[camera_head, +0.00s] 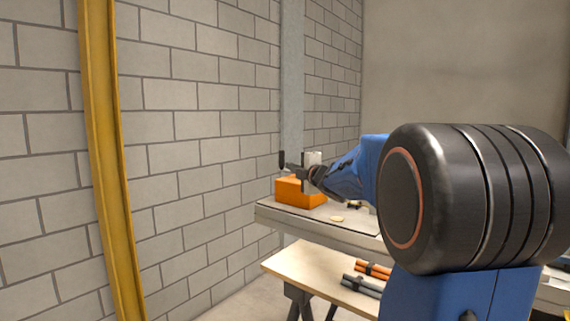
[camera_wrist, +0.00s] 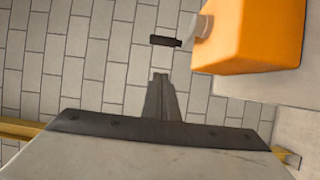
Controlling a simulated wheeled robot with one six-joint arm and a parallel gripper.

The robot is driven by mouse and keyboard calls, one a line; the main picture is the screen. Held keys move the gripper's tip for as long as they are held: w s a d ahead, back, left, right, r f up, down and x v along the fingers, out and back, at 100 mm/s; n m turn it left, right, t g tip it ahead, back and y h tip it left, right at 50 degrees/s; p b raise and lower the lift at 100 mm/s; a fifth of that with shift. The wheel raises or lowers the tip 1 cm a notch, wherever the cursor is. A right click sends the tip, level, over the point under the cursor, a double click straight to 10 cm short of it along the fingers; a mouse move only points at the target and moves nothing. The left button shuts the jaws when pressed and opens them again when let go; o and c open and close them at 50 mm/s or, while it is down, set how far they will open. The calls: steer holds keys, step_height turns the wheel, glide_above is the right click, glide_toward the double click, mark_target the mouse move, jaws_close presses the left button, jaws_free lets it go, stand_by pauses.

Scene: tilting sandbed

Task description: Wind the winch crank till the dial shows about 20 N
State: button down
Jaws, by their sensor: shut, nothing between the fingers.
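The orange winch housing (camera_head: 300,192) stands on the bench near the block wall. It fills the upper right of the wrist view (camera_wrist: 265,35). A dark crank handle (camera_wrist: 165,41) sticks out to the left of the housing on a light grey part; in the head view it seems to be the small dark upright piece (camera_head: 282,158). My gripper (camera_wrist: 160,77) is shut and empty, with its tips just below the handle in the wrist view and a visible gap between. In the head view my arm reaches to the winch. No dial reading is legible.
A grey bench top (camera_head: 342,225) carries the winch and small pale and dark items. A lower wooden table (camera_head: 305,268) holds orange (camera_head: 373,268) and grey (camera_head: 361,286) rods. A yellow post (camera_head: 103,160) stands at the left, by the block wall.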

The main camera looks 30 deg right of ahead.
glide_toward(281, 158)
steer(key=w+a, duration=0.3)
steer(key=w, duration=0.1)
steer(key=shift+w+d+f, duration=0.1)
steer(key=shift+w+d, duration=1.1)
steer(key=shift+w+d, duration=0.5)
steer(key=shift+d, duration=0.2)
steer(key=shift+a, duration=0.1)
